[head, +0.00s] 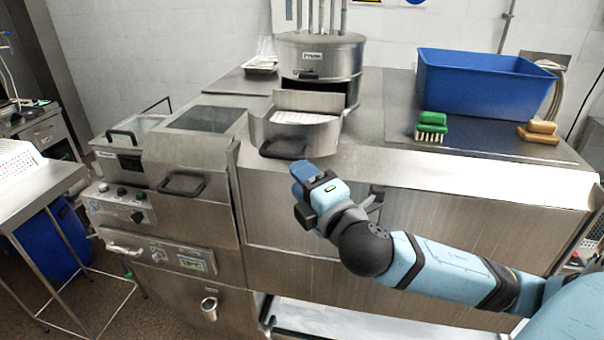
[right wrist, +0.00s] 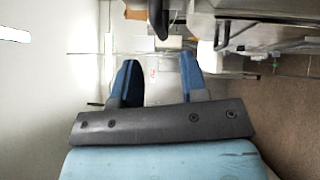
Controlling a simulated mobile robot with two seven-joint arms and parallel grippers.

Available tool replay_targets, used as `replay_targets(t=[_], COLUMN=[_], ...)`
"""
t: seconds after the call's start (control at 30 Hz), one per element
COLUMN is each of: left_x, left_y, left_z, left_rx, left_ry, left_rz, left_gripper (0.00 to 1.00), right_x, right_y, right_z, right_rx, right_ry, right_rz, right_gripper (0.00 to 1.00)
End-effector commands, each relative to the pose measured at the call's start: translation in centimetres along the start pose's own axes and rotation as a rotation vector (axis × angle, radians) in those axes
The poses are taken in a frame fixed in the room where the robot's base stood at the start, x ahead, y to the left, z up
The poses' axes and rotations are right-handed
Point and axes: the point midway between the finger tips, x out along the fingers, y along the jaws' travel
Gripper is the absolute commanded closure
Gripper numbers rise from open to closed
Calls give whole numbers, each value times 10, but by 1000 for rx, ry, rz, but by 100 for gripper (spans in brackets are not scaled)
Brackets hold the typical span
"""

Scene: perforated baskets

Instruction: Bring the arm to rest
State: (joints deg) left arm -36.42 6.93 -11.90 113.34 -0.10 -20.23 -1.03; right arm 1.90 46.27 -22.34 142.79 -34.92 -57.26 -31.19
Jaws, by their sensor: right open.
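My right arm comes in from the lower right of the head view. Its gripper (head: 306,172) hangs in front of the steel counter, just below the handle of the pulled-out drawer (head: 300,135). In the right wrist view the two blue fingers of the right gripper (right wrist: 158,80) stand apart with nothing between them. The gripper looks clear of the drawer handle, though the exact gap cannot be told. My left gripper does not show in either view.
A blue bin (head: 480,85), a green brush (head: 431,127) and a tan brush (head: 538,131) are on the counter at right. A steel drum (head: 318,55) stands behind the drawer. A fryer-like unit (head: 180,170) is at left. A white perforated basket (head: 15,165) sits at far left.

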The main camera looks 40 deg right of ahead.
Motion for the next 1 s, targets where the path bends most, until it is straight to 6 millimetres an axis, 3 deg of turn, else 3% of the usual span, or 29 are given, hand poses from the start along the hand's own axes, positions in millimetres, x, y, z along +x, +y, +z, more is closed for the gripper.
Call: replay_targets(t=[0.4,0.47,0.53,0.67,0.77,0.9,1.0], left_x=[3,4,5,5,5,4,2], left_y=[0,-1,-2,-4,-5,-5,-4], left_z=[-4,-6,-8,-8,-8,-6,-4], left_rx=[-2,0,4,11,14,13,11], left_ry=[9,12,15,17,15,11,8], left_rz=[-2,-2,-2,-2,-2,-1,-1], left_gripper=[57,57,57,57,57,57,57], right_x=[0,0,1,-6,-26,-73,-116], right_y=[-2,-9,-28,-100,-170,-260,-312], right_z=[0,-2,-8,-29,-53,-86,-107], right_rx=[3,21,73,279,515,869,1110], right_ry=[1,6,20,59,71,26,-44], right_rz=[-3,-19,-65,-229,-389,-590,-698], right_gripper=[60,60,60,60,60,60,60])
